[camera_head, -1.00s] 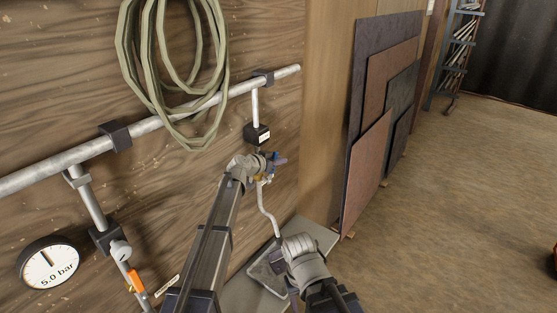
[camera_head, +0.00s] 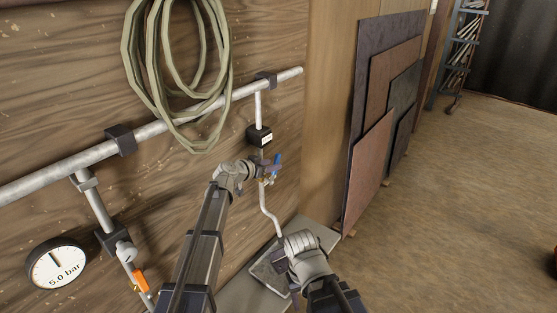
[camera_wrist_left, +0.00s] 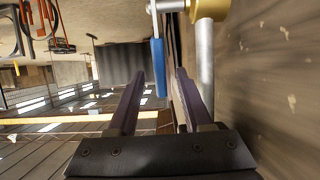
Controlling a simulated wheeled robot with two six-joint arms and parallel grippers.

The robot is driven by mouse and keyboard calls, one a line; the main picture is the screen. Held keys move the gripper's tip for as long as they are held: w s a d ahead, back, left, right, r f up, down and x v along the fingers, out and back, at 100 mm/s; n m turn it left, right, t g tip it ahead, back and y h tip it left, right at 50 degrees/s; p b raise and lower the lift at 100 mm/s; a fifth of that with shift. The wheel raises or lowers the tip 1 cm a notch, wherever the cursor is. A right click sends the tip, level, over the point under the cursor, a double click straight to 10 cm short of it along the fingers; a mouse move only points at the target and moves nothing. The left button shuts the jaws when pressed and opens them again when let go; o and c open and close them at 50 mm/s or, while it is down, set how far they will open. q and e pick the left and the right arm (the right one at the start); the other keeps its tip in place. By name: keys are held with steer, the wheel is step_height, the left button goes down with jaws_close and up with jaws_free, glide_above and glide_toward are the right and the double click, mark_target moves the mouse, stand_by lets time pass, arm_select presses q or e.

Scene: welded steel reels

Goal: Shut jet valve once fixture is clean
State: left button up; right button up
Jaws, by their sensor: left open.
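The jet valve hangs on the thin pipe at the wall, with a blue lever (camera_head: 277,159) and a brass body (camera_head: 266,180). In the left wrist view the blue lever (camera_wrist_left: 158,68) runs roughly along the pipe, and part of the brass body (camera_wrist_left: 209,8) shows. My left gripper (camera_head: 274,168) is open at the valve; in its wrist view the lever appears between the two fingers, with no clear contact. A bent tube (camera_head: 267,211) runs down from the valve. My right gripper (camera_head: 284,272) is low beside a grey framed piece (camera_head: 265,281), perhaps the fixture; its jaws are partly hidden.
A pressure gauge (camera_head: 57,268) reading "5.0 bar" is at lower left. A coiled hose (camera_head: 134,50) hangs over the main pipe (camera_head: 60,176). Sheet panels (camera_head: 366,172) lean at the wall to the right; the floor beyond is open.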

arm_select(q)
steer(key=s+a, duration=0.6)
steer(key=s, duration=0.2)
steer(key=shift+s+f, duration=0.1)
